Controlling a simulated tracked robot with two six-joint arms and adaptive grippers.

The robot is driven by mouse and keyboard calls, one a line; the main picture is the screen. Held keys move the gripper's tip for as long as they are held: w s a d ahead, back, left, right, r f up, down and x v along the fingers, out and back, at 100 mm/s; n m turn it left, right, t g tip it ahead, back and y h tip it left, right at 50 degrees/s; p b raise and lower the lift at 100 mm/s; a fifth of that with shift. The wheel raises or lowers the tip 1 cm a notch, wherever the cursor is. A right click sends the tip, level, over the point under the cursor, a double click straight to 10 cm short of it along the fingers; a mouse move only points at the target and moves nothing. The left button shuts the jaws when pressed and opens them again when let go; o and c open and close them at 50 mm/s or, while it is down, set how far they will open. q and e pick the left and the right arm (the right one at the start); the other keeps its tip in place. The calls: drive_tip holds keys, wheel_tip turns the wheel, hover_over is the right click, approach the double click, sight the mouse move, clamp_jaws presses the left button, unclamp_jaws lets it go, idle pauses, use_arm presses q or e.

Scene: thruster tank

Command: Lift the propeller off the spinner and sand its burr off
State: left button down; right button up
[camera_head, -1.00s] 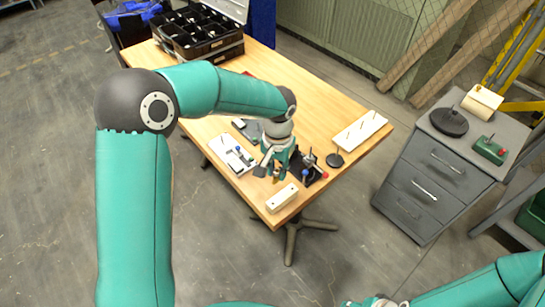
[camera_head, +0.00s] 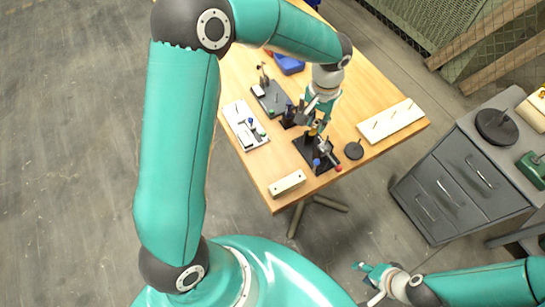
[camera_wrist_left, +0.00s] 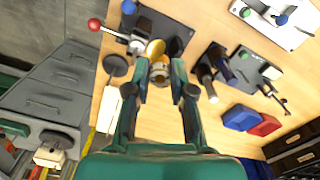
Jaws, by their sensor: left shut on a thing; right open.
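My left gripper (camera_head: 316,118) is shut on a small brass-coloured part (camera_wrist_left: 160,72), with a gold disc (camera_wrist_left: 155,48) showing just beyond the fingertips. Whether this part is the propeller I cannot tell, and no burr can be made out. The gripper (camera_wrist_left: 163,88) is over the table, close to a black fixture (camera_head: 318,158) with a blue knob and a red-ball lever (camera_wrist_left: 95,24). A grey-based device (camera_head: 270,98) with upright parts stands to the left; it also shows in the wrist view (camera_wrist_left: 240,72). My right gripper (camera_head: 375,272) is open and empty, off the table's front.
A white plate (camera_head: 240,122) with coloured knobs, a white block (camera_head: 287,184), a black disc with a peg (camera_head: 354,150) and a white peg board (camera_head: 395,122) lie on the table. A blue bin (camera_head: 288,64) is behind. A grey drawer cabinet (camera_head: 450,165) stands at right.

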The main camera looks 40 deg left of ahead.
use_arm(q)
drive_tip(key=shift+s+a+f+m, duration=0.3)
drive_tip(key=shift+m, duration=0.1)
drive_tip(key=s+a+f+m+b, duration=0.1)
drive_tip(key=s+f+m+b, duration=0.1)
drive_tip(key=m, duration=0.5)
drive_tip(key=s+a+f+m+b, duration=0.2)
drive_tip(key=s+f+m, duration=0.2)
drive_tip(key=m, duration=0.3)
drive_tip(key=s+a+f+m+b, duration=0.2)
drive_tip(key=s+m, duration=0.3)
drive_tip(key=m, duration=0.2)
drive_tip(key=shift+s+f+m, duration=0.35)
drive_tip(key=shift+f+m, duration=0.05)
wheel_tip(320, 180, down, 5)
drive_tip(key=b, duration=0.5)
drive_tip(key=shift+f, duration=0.2)
drive_tip(key=shift+s+d, duration=0.2)
drive_tip(key=shift+d, duration=0.4)
drive_tip(key=shift+w+d, duration=0.1)
drive_tip(key=shift+w, duration=0.1)
drive_tip(key=shift+w+d, duration=0.2)
drive_tip(key=shift+w, duration=0.25)
drive_tip(key=shift+w, duration=0.1)
